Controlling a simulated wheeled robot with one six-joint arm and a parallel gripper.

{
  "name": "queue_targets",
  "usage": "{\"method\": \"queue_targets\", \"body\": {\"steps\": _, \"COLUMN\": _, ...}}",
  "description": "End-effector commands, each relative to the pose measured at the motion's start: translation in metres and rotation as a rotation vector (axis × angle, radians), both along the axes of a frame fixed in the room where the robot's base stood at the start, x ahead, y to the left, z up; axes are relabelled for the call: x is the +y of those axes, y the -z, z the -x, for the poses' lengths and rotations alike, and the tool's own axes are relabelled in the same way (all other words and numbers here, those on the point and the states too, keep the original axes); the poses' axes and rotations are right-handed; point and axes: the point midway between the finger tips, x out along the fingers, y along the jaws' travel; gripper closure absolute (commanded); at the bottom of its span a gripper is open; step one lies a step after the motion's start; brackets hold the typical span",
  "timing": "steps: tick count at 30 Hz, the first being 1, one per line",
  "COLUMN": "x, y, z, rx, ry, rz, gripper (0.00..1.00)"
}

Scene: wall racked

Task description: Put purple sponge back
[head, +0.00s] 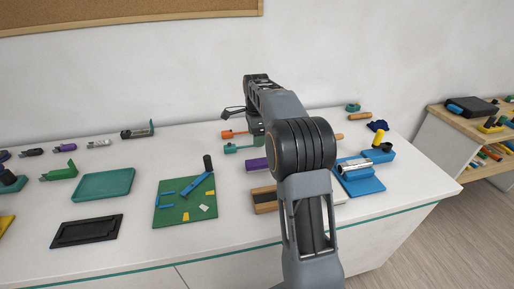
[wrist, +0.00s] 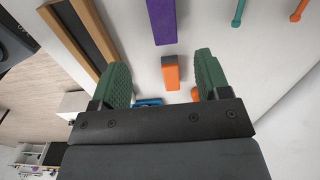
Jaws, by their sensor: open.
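The purple sponge (wrist: 163,20) is a long purple block on the white table. In the wrist view it lies beyond the fingertips, cut off by the top edge. In the head view it shows as a purple patch (head: 257,164) just left of my arm, partly hidden. My gripper (wrist: 161,62) is open, its two green fingers wide apart, with no sponge between them. An orange block with a grey end (wrist: 171,73) appears in the gap between the fingers, apart from both. In the head view my gripper is mostly hidden by my arm.
A wooden-framed dark tray (wrist: 84,38) lies left of the sponge. Teal (wrist: 238,14) and orange (wrist: 298,12) handled tools lie to the right. A green mat (head: 172,211), a teal tray (head: 103,184) and a blue fixture (head: 362,183) stand on the table (head: 130,238).

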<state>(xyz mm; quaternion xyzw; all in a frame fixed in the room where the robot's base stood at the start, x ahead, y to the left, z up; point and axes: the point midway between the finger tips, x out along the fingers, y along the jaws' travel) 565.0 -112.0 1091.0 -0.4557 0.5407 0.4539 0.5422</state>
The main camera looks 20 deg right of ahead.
Motion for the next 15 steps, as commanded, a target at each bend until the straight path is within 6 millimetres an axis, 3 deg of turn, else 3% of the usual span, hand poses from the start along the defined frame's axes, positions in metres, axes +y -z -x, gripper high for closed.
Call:
{"method": "queue_targets", "body": {"steps": 5, "x": 0.026, "y": -0.028, "z": 0.036, "rx": -0.057, "ry": -0.267, "rz": 0.02, "gripper": 0.3}}
{"method": "queue_targets", "body": {"steps": 10, "x": 0.063, "y": -0.045, "z": 0.105, "rx": -0.14, "ry": -0.724, "rz": 0.077, "gripper": 0.3}}
{"method": "queue_targets", "body": {"steps": 15, "x": 0.089, "y": -0.036, "z": 0.175, "rx": -0.205, "ry": -1.16, "rz": 0.162, "gripper": 0.3}}
